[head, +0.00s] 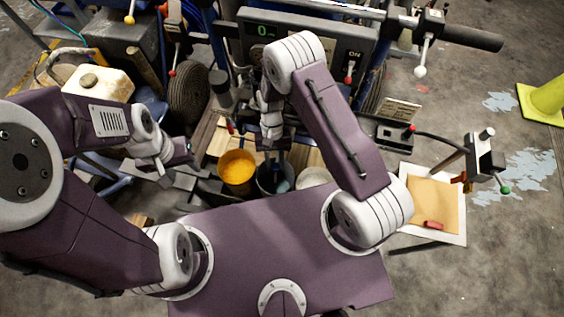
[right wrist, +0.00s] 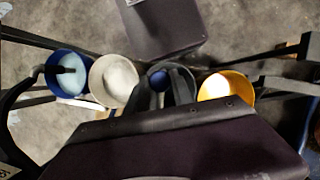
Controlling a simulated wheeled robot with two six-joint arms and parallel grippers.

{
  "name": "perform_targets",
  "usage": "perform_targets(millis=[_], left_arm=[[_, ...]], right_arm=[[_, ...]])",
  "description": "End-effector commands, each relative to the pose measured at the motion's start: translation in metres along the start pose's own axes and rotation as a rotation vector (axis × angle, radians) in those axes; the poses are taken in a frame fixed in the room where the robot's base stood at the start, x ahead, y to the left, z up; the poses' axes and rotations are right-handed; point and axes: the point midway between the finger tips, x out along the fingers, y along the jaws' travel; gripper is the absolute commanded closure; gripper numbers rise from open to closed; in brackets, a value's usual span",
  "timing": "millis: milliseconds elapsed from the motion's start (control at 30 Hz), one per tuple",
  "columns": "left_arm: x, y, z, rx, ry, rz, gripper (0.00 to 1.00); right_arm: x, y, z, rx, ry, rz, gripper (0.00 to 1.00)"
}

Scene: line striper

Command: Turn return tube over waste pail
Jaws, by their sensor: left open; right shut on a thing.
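My right gripper (head: 274,158) reaches down in front of the machine, over a dark pail (head: 264,185). In the right wrist view its dark fingers (right wrist: 165,92) are close to a small blue round part (right wrist: 159,80) above the dark pail (right wrist: 188,76). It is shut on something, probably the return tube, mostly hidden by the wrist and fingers. The tube's outlet direction cannot be told. Which pail is the waste pail is not marked. My left gripper (head: 172,160) is open and empty, left of the yellow pail (head: 237,170).
A white pail (head: 312,177) stands right of the dark pail. The right wrist view adds a blue pail (right wrist: 70,82) with pale liquid and a dark tube in it. The striper's grey display box (head: 310,45) stands behind. A tan pad (head: 430,200) lies right; a yellow cone (head: 546,98) stands far right.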

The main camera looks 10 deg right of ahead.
Motion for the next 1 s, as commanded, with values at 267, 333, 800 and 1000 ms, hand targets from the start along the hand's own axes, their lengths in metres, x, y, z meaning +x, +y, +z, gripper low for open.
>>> perform_targets(millis=[267,333,800,1000], left_arm=[[-0.0004,0.0000,-0.0001,0.000,0.000,0.000,0.51],[-0.0004,0.0000,-0.0001,0.000,0.000,0.000,0.51],[-0.0004,0.0000,0.0000,0.000,0.000,0.000,0.51],[-0.0003,0.0000,-0.0001,0.000,0.000,0.000,0.51]], right_arm=[[-0.0027,-0.0100,-0.0038,0.070,0.004,-0.031,1.00],[-0.0029,-0.0111,-0.0042,0.078,0.004,-0.035,1.00],[-0.0031,-0.0118,-0.0047,0.086,0.004,-0.038,0.66],[-0.0024,-0.0115,-0.0042,0.086,0.003,-0.037,0.50]])
